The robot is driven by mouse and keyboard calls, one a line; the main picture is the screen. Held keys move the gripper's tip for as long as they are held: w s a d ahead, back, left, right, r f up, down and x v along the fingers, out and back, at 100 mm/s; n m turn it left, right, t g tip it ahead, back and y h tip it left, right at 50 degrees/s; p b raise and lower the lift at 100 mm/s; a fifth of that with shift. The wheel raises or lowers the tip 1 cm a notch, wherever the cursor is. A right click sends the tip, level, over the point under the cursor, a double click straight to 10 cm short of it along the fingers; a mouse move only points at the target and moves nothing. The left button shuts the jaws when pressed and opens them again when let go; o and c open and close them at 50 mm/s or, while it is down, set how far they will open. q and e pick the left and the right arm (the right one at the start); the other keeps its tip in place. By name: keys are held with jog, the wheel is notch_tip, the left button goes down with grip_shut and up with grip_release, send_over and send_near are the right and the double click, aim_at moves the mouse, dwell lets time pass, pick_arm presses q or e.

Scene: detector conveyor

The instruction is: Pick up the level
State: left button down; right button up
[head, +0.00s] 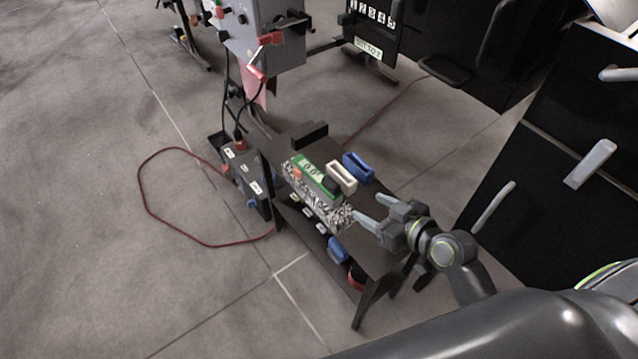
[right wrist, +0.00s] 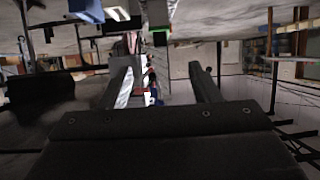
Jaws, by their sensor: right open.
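A green block with a "0.0" marking (head: 311,169), which looks like the level, sits on the small dark table (head: 372,250). It lies along a black-and-white speckled box (head: 335,217), and I cannot tell whether it rests on it. My right gripper (head: 362,211) is open, to the right of the speckled box's near end, with its fingers pointing left toward it. I cannot tell whether they touch. In the right wrist view the two fingers (right wrist: 160,78) are apart, with small, unclear white and green shapes between them. My left gripper is not in view.
A white block (head: 341,178) and a blue block (head: 358,167) stand beside the green block, with a black block (head: 309,136) behind. Blue and red items lie on the shelf below. A grey machine (head: 262,30) stands behind. Black cabinets (head: 550,150) stand at the right. Open floor lies left.

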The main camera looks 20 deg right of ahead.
aim_at(338, 189)
jog(key=x, duration=1.1)
jog(key=shift+w+a+r, duration=0.2)
jog(key=shift+f+b+x, duration=0.25)
jog(key=shift+b+x, duration=0.05)
jog(key=shift+x, duration=2.4)
jog(key=shift+w+f, duration=0.2)
jog(key=shift+w, duration=0.05)
